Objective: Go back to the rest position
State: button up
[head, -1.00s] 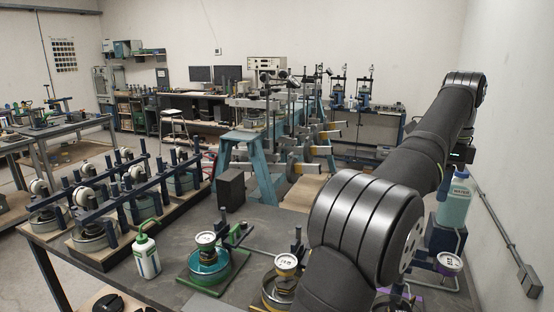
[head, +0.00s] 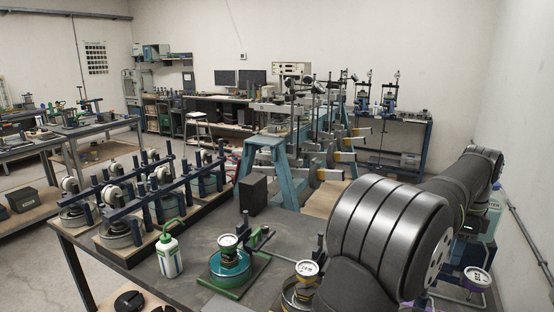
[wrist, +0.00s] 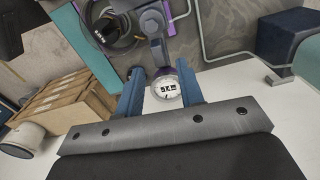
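My gripper (wrist: 160,78) shows in the wrist view with its two blue fingers apart. It looks open. A round white dial gauge (wrist: 166,90) shows in the gap between the fingers; I cannot tell how far beyond them it is. In the head view a white dial with a purple mount (head: 478,279) is at the lower right, beside my arm. My dark arm fills the right front, and my gripper is not visible there.
A green-capped bottle (head: 168,256), a dial on a teal base (head: 230,268) and a dark block (head: 253,195) stand on the grey bench (head: 205,240). Blue lever frames (head: 150,190) fill its left side. A bare wall (head: 520,110) is close on the right.

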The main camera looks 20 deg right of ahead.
aim_at(448, 274)
jog(key=shift+f, duration=2)
notch_tip(448, 274, up, 17)
notch_tip(448, 274, down, 17)
jog(key=shift+f, duration=0.15)
jog(key=shift+s+a+m, duration=0.15)
jog(key=shift+a+m, duration=0.1)
jog(key=shift+m, duration=0.6)
jog(key=shift+s+a+m, duration=0.15)
jog(key=shift+a+m, duration=0.05)
jog(key=shift+m, duration=0.65)
